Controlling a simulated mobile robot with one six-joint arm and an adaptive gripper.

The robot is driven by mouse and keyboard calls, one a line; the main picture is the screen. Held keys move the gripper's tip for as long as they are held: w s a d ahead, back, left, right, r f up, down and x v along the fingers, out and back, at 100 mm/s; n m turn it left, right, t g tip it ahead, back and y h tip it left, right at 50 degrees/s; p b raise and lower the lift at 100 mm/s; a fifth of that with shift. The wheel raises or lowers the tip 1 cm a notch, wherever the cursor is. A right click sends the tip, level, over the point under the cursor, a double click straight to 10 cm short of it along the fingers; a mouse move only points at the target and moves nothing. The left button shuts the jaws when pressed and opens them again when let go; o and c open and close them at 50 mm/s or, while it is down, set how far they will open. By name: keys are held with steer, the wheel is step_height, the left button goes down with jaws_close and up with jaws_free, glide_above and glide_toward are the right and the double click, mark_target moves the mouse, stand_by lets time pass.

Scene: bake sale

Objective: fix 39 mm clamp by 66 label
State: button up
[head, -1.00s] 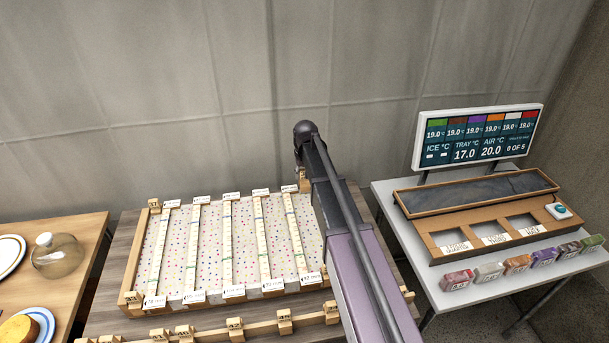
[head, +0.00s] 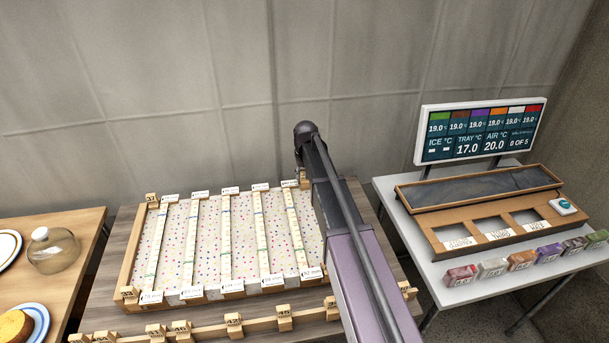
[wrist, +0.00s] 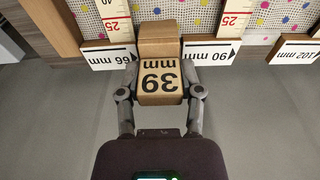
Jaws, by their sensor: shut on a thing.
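In the wrist view my gripper (wrist: 160,95) is shut on the wooden 39 mm clamp (wrist: 158,78), one finger on each side of it. The clamp is at the board's edge, between the 66 mm label (wrist: 107,56) on the left and the 90 mm label (wrist: 210,54) on the right. It looks close to or touching the 66 mm label; contact with the edge is unclear. In the head view my arm covers most of the gripper, at the far right corner of the speckled board (head: 208,243). A small wooden piece (head: 304,178) shows beside it.
A rail with several numbered clamps, among them 42 (head: 234,320), lies in front of the board. Another clamp (head: 152,198) is on the board's far left corner. A display (head: 480,130) and a wooden tray stand at right.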

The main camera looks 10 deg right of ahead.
steer(key=shift+f+b, duration=0.6)
steer(key=shift+f, duration=0.2)
steer(key=o, duration=1.2)
steer(key=shift+r, duration=0.2)
